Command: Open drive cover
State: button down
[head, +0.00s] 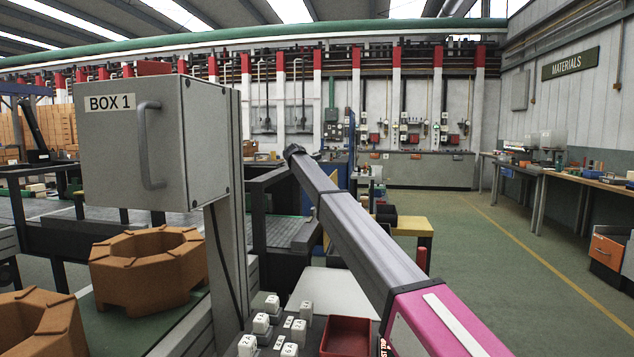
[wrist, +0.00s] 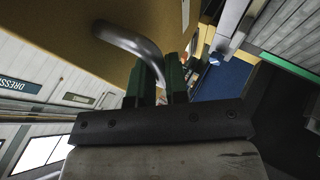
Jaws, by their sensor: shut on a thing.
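In the wrist view a flat tan panel (wrist: 65,45) fills the upper left, with a curved grey handle (wrist: 125,37) on it. I cannot tell for sure that this panel is the drive cover. My gripper (wrist: 162,70) has its dark green fingers shut on the handle near one end of its bend; the fingers hide that end. The head view does not show my gripper. There, a grey box (head: 210,140) labelled BOX 1 stands at the left with a grey bar handle (head: 150,145) on its front, and nothing touches that handle.
Orange-brown octagonal blocks (head: 150,270) lie at the lower left of the head view. A panel with white keys (head: 262,322) and a red tray (head: 346,337) is at the bottom. A workbench (head: 585,180) stands at the right. The green floor (head: 470,250) between is mostly clear.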

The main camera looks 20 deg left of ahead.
jog(key=shift+s+a+f, duration=0.2)
jog(key=shift+a+f, duration=0.15)
jog(key=shift+a, duration=0.15)
jog(key=shift+s+a+f, duration=0.15)
jog(key=shift+a+f, duration=0.2)
jog(key=shift+a, duration=0.15)
jog(key=c, duration=1.1)
grip_release()
jog(key=shift+a, duration=0.1)
jog(key=shift+w+r, duration=0.1)
jog(key=shift+r, duration=0.15)
jog(key=v, duration=1)
jog(key=shift+a+r, duration=0.15)
jog(key=shift+r, duration=0.05)
jog(key=shift+s, duration=0.2)
